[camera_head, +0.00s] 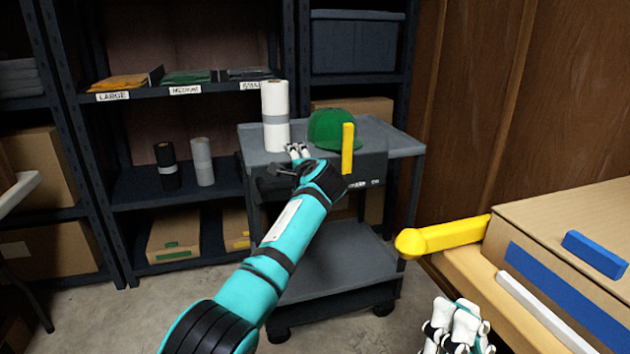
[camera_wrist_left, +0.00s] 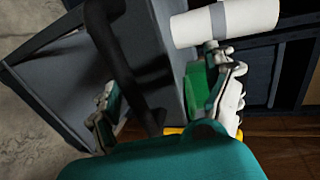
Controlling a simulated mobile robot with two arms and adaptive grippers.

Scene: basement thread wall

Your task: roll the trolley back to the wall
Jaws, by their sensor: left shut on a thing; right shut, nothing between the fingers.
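The grey trolley (camera_head: 325,270) stands on its wheels in front of the shelving and near the wooden wall (camera_head: 465,110). Its top shelf carries a white roll (camera_head: 276,125) with a grey band and a green cap (camera_head: 328,128). In the left wrist view the trolley's black handle (camera_wrist_left: 128,60) runs between the fingers of my left gripper (camera_wrist_left: 168,108). My left gripper (camera_head: 298,152) is shut on this handle, partly hidden by its own wrist in the head view. My right gripper (camera_head: 456,325) is shut and empty at the bottom, apart from the trolley.
A bench with a cardboard box (camera_head: 580,215), a blue block (camera_head: 595,253) and a protruding yellow bar (camera_head: 445,236) stands at right, close to the trolley. Concrete floor (camera_head: 180,295) is clear at left.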

